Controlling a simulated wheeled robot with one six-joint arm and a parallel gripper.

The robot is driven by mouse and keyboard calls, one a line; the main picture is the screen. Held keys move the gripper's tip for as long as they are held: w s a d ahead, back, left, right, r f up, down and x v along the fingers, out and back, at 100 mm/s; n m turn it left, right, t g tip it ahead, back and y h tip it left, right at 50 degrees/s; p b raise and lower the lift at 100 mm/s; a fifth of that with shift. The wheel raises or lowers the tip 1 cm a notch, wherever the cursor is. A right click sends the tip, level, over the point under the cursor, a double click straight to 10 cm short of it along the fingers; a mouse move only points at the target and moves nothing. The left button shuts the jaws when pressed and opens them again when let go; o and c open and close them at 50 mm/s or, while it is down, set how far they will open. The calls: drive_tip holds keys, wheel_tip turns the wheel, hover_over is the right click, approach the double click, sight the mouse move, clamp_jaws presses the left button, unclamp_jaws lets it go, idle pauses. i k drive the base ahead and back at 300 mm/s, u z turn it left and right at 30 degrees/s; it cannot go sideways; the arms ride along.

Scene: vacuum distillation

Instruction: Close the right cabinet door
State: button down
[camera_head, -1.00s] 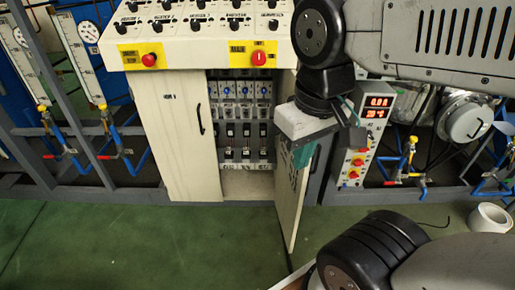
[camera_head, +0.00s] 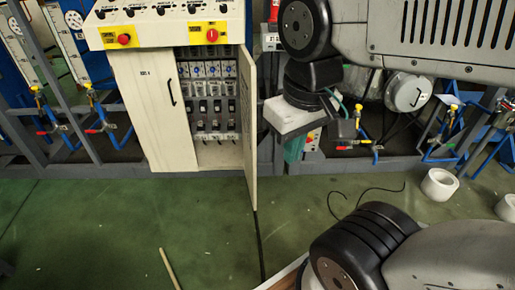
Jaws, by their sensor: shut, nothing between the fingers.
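The cabinet (camera_head: 150,125) is a cream control cabinet at the left of centre. Its right door (camera_head: 249,130) stands open, swung out toward me and seen nearly edge-on. Its left door (camera_head: 157,110) is shut and has a black handle. Through the open right side, rows of breakers (camera_head: 208,95) show inside. My gripper (camera_head: 295,150) is shut and empty, pointing down to the right of the open door. In the picture there is a gap between it and the door. Its fingertips are small and partly hidden by the gripper's body.
The green floor (camera_head: 130,225) in front of the cabinet is mostly clear. A thin stick (camera_head: 170,268) lies on it. White rolls (camera_head: 439,184) and a black cable (camera_head: 365,192) lie at the right. Blue piping with valves (camera_head: 440,135) stands behind.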

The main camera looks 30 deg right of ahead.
sight(247, 67)
drive_tip(key=z, duration=2.05)
drive_tip(key=i, duration=2)
drive_tip(key=u, duration=0.15)
drive_tip(key=k, duration=0.65)
